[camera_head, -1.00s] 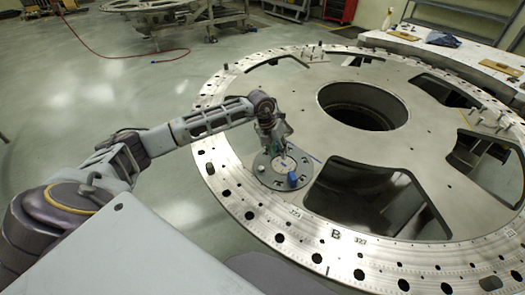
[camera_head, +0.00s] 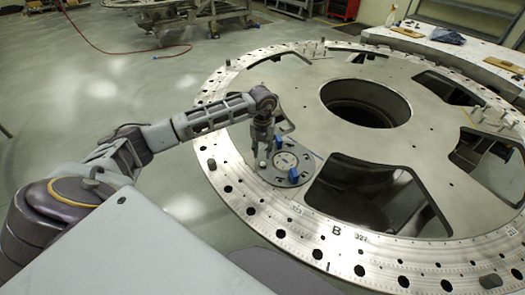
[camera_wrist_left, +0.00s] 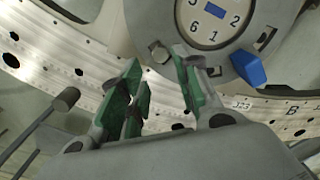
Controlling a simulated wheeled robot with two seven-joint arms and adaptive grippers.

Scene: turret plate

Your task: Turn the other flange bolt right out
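The round grey flange (camera_head: 304,172) lies on the turret plate (camera_head: 330,90), with a pale numbered disc in its middle. One blue piece (camera_head: 292,176) stands on its near side, and another blue piece (camera_head: 279,141) shows at its far side behind my gripper. A small grey bolt head (camera_wrist_left: 158,52) sits at the flange edge in the left wrist view; it shows pale in the head view (camera_head: 263,164). My left gripper (camera_wrist_left: 160,66) points down with green-padded fingers apart, the bolt head just beyond and between the tips. It looks empty. My right gripper is not in view.
The plate has large cut-outs (camera_head: 365,200), a round central hole (camera_head: 366,103) and a rim of holes. A dark peg (camera_head: 211,166) stands on the rim left of the gripper. A white table (camera_head: 460,50) stands at the back right.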

